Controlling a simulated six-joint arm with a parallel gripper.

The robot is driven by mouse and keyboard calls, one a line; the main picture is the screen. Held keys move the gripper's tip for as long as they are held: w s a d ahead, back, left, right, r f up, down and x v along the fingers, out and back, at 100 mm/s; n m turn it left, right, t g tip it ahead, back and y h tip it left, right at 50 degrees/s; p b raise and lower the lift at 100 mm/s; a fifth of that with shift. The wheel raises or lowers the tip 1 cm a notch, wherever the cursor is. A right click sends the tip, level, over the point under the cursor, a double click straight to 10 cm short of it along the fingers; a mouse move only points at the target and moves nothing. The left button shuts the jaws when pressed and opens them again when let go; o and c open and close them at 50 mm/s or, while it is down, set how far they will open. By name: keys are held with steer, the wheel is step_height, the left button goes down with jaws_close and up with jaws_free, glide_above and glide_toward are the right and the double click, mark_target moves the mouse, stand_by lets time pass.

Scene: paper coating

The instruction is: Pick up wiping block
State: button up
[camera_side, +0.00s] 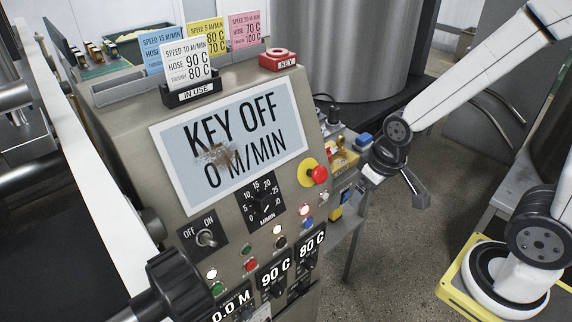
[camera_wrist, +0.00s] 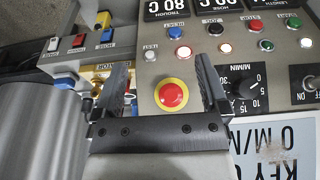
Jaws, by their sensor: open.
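My gripper (camera_side: 398,186) is open and empty to the right of the control panel, near the small side shelf. In the wrist view its two dark fingers (camera_wrist: 163,82) stand apart, with the red stop button seen between them. No block is plainly marked as the wiping block. A blue block (camera_side: 363,138) lies on the side shelf just left of my wrist in the side view. A blue piece also shows left of the fingers in the wrist view (camera_wrist: 66,80). I cannot tell if either is the wiping block. My wrist partly hides the shelf.
The control panel display (camera_side: 235,140) reads KEY OFF and has a brown smudge. A red stop button (camera_side: 319,174) sticks out on a yellow ring. A large metal cylinder (camera_side: 365,50) stands behind. Open floor lies below my gripper.

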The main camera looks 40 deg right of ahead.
steer(key=shift+r, duration=0.15)
steer(key=shift+w+v, duration=0.55)
steer(key=shift+v, duration=1.9)
steer(key=w+d+r+m, duration=0.3)
steer(key=w+d+m, duration=0.3)
steer(key=w, duration=0.5)
steer(key=m+g, duration=0.3)
steer(key=m, duration=0.9)
glide_above(364, 136)
step_height(364, 136, down, 3)
step_height(364, 136, down, 13)
steer(key=shift+s+f, duration=0.1)
steer(key=shift+f, duration=0.05)
